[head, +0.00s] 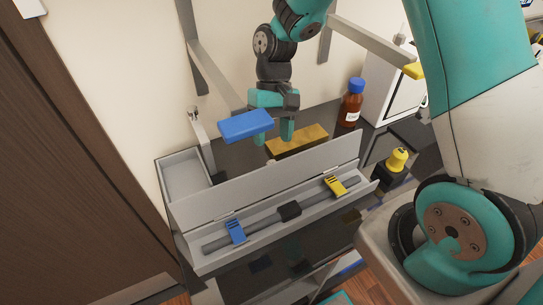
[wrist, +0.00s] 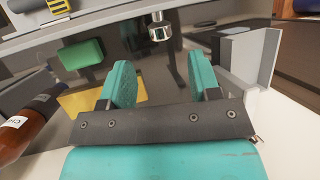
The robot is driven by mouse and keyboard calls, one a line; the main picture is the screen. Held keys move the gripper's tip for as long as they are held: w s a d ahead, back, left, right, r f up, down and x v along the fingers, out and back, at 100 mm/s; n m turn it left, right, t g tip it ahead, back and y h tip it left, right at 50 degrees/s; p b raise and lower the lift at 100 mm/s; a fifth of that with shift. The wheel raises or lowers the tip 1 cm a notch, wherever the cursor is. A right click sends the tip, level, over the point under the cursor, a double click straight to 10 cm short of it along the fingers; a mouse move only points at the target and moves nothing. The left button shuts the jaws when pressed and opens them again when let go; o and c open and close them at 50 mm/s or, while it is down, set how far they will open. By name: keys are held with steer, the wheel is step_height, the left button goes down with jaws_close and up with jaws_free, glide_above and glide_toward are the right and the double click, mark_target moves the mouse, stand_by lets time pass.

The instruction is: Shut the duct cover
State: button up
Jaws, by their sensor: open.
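The duct (head: 205,268) is a long light-grey trough on the dark worktop. Its cover (head: 270,178) is a long flat grey panel standing up along the trough's back edge, so the trough is open. Inside lie a grey rod with a blue clip (head: 236,232), a black block (head: 289,211) and a yellow clip (head: 335,187). My gripper (head: 274,137) is open and empty behind the cover, fingers pointing down. I cannot tell whether it touches the cover. In the wrist view both teal fingers of my gripper (wrist: 188,65) stand apart with nothing between them.
A blue-ended bar (head: 246,125) reaches from the wall just left of my gripper. A yellow block (head: 297,139) lies behind the cover. A brown bottle (head: 351,103) with a blue cap stands farther right. A yellow-topped item (head: 397,160) stands right of the duct.

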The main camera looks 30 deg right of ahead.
mark_target(271, 160)
steer(key=x, duration=0.6)
steer(key=shift+a+p, duration=0.1)
steer(key=shift+p, duration=0.2)
jaws_close()
